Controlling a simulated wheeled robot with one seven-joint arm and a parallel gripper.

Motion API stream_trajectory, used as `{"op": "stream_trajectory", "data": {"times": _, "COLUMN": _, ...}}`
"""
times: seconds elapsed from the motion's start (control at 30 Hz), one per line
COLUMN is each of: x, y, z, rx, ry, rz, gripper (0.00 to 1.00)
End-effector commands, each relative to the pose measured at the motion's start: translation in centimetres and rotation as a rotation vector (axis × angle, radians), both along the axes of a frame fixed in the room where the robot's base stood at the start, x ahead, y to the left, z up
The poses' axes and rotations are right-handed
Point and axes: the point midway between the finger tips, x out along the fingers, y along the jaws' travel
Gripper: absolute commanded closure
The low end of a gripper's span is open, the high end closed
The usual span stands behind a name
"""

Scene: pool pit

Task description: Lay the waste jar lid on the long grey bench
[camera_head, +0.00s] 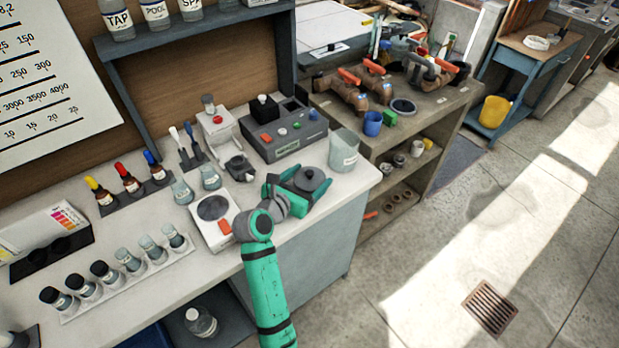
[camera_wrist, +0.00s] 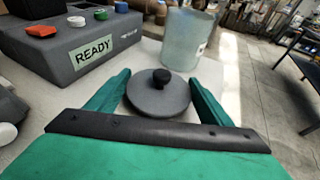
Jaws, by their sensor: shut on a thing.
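The waste jar lid (camera_head: 309,181) is a dark grey round disc with a black knob. It also shows in the wrist view (camera_wrist: 158,101). My gripper (camera_wrist: 160,80) is shut on the lid, with one green finger at each side of its rim. The lid is level, knob up, over the right end of the long bench (camera_head: 345,187), which has a pale grey top and grey-blue side. I cannot tell whether the lid touches the top. The open, translucent waste jar (camera_head: 343,152) stands just behind the lid, apart from it.
A grey instrument box (camera_head: 285,132) marked READY stands behind. A white scale (camera_head: 212,221) with a dark round plate is left of my gripper. A vial rack (camera_head: 120,273) lies farther left. A brown shelf unit (camera_head: 425,120) with pipe fittings stands beyond the bench's right end.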

Motion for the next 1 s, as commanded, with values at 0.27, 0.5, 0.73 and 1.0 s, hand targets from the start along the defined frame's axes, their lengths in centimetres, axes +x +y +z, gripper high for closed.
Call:
{"op": "stream_trajectory", "data": {"times": 0.27, "x": 0.0, "y": 0.0, "z": -0.2, "rx": 0.0, "ry": -0.002, "rz": 0.001, "gripper": 0.48}}
{"op": "stream_trajectory", "data": {"times": 0.5, "x": 0.0, "y": 0.0, "z": -0.8, "rx": 0.001, "ry": -0.002, "rz": 0.001, "gripper": 0.48}}
{"op": "stream_trajectory", "data": {"times": 0.73, "x": 0.0, "y": 0.0, "z": -1.5, "rx": 0.001, "ry": 0.001, "rz": 0.0, "gripper": 0.48}}
{"op": "stream_trajectory", "data": {"times": 1.0, "x": -0.1, "y": -0.1, "z": -1.8, "rx": 0.003, "ry": 0.006, "rz": -0.003, "gripper": 0.07}}
